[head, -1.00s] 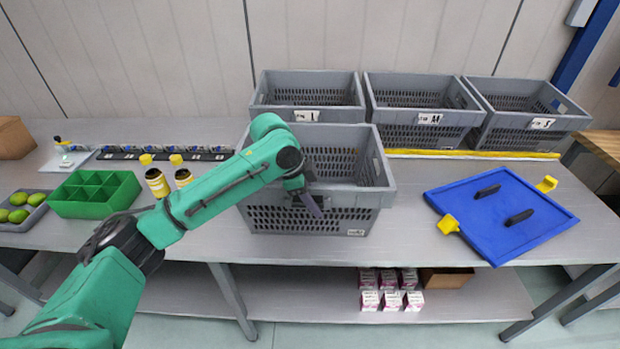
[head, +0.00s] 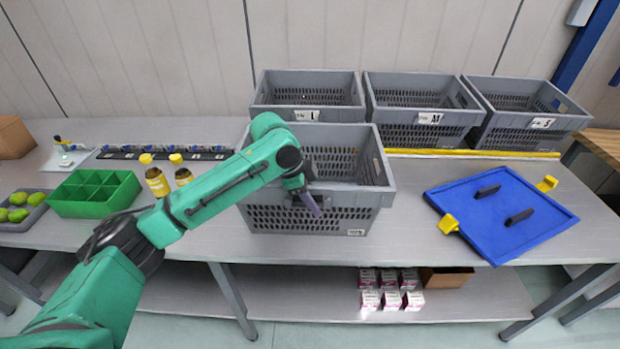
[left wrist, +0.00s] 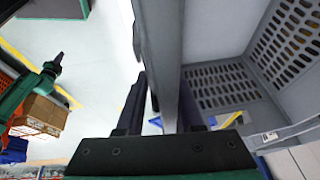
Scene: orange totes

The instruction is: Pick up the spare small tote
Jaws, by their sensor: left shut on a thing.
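A grey mesh-sided tote (head: 265,215) stands upright on the table in front of the back row and looks empty. Its small label at the lower right is too small to read. My left gripper (head: 313,200) is at the tote's near rim. In the left wrist view, the left gripper's fingers (left wrist: 165,105) are on either side of the tote's wall (left wrist: 168,45), shut on it. A green arm with a dark gripper (left wrist: 56,63), seemingly my right one, shows at the left of that view; its jaws are too small to read.
Grey totes labelled L (head: 308,90), M (head: 410,100) and S (head: 535,115) line the back. A blue board (head: 500,235) lies right, a green divided box (head: 95,208) and yellow-capped bottles (head: 157,180) left. Pink-white boxes (head: 390,300) sit on the lower shelf. Table between tote and board is clear.

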